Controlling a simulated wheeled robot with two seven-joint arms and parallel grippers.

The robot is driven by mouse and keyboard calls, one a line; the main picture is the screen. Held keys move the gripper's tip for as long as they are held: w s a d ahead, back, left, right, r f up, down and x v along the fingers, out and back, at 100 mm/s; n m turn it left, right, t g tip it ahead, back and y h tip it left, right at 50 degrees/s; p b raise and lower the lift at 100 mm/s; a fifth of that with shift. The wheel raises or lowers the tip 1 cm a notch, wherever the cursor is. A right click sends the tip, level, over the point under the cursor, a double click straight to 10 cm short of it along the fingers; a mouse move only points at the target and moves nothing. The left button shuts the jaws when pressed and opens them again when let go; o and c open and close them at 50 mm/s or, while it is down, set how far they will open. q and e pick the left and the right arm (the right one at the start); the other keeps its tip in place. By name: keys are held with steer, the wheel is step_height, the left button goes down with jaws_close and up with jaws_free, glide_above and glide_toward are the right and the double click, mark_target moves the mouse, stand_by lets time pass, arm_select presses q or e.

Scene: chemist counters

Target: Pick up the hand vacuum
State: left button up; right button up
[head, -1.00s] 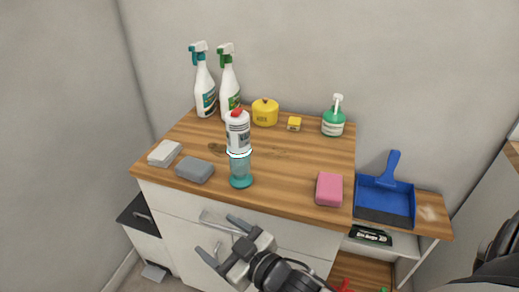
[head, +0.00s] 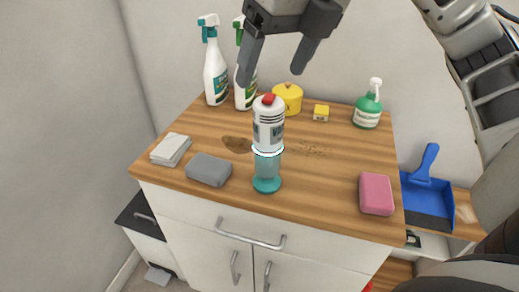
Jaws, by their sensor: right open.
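The hand vacuum (head: 268,135) stands upright near the front middle of the wooden counter top (head: 325,185). It has a white body with grey bands, a red top and a clear teal lower part with a teal foot. My right gripper (head: 270,76) is open and empty, its fingers pointing down. In the picture its fingertips are just above the vacuum's top, apart from it; how far in depth I cannot tell. My left gripper is not in view.
A grey sponge (head: 208,170) and pale cloths (head: 171,149) lie left of the vacuum, a pink sponge (head: 376,194) right. Spray bottles (head: 215,75), a yellow pot (head: 288,97), a small yellow box (head: 321,112) and a green pump bottle (head: 367,108) stand behind. A blue dustpan (head: 427,197) lies right.

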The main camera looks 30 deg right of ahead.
mark_target(273, 100)
steer(key=shift+m+t+h, duration=0.3)
steer(key=shift+m+h, duration=0.3)
steer(key=shift+h, duration=0.2)
steer(key=w+d+f+b, duration=0.1)
steer(key=f, duration=0.1)
steer(key=w+d+f+b, duration=0.1)
steer(key=f, duration=0.2)
steer(key=w+d+f+b, duration=0.1)
steer(key=w+f, duration=0.1)
steer(key=shift+f, duration=0.2)
steer(key=shift+x, duration=0.8)
steer(key=x, duration=0.3)
steer(key=shift+w+a+f, duration=0.1)
steer(key=shift+w+f, duration=0.1)
steer(key=shift+f, duration=0.05)
steer(key=shift+w+f, duration=0.15)
steer(key=shift+f, duration=0.15)
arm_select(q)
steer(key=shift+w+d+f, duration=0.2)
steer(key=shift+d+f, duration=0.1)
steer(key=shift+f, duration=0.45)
arm_select(e)
steer(key=shift+c, duration=0.2)
